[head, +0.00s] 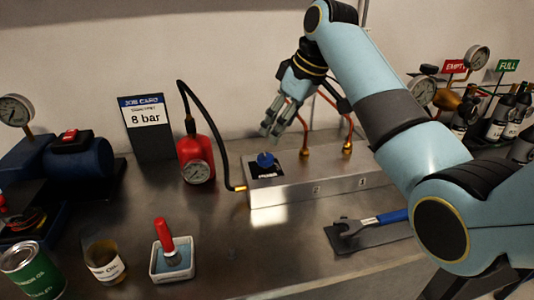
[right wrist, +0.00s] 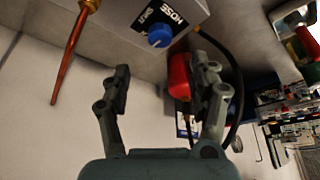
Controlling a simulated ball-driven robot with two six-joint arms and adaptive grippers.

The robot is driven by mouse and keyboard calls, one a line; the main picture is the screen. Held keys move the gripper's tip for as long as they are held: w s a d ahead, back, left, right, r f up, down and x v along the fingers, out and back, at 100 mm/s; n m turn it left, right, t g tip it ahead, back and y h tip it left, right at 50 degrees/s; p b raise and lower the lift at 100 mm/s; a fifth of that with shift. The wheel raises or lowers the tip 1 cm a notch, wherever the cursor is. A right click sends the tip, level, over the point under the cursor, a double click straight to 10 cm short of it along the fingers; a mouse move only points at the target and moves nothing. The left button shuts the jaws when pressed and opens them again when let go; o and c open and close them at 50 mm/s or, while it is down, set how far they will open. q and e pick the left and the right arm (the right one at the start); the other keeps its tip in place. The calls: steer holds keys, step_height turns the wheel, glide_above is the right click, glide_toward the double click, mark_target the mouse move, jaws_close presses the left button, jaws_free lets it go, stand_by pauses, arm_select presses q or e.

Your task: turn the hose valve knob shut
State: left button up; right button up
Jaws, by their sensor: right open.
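The hose valve knob (head: 265,160) is blue and sits on a dark label plate on top of the metal manifold block (head: 320,188). In the right wrist view the knob (right wrist: 159,37) shows a white pointer line, beside a label with the word HOSE. My right gripper (head: 275,130) is above and slightly right of the knob in the head view, apart from it. In the right wrist view its two fingers (right wrist: 165,85) are spread with nothing between them touching. My left gripper is not in view.
A black hose (head: 222,125) runs from the red bottle (head: 196,155) with a gauge to the block's left end. A blue-handled wrench (head: 385,217) lies in front. The bench between the red-handled tool (head: 163,235) and wrench is clear.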

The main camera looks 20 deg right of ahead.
mark_target(266, 157)
steer(key=x, duration=1)
steer(key=shift+f, duration=0.1)
steer(key=c, duration=1.1)
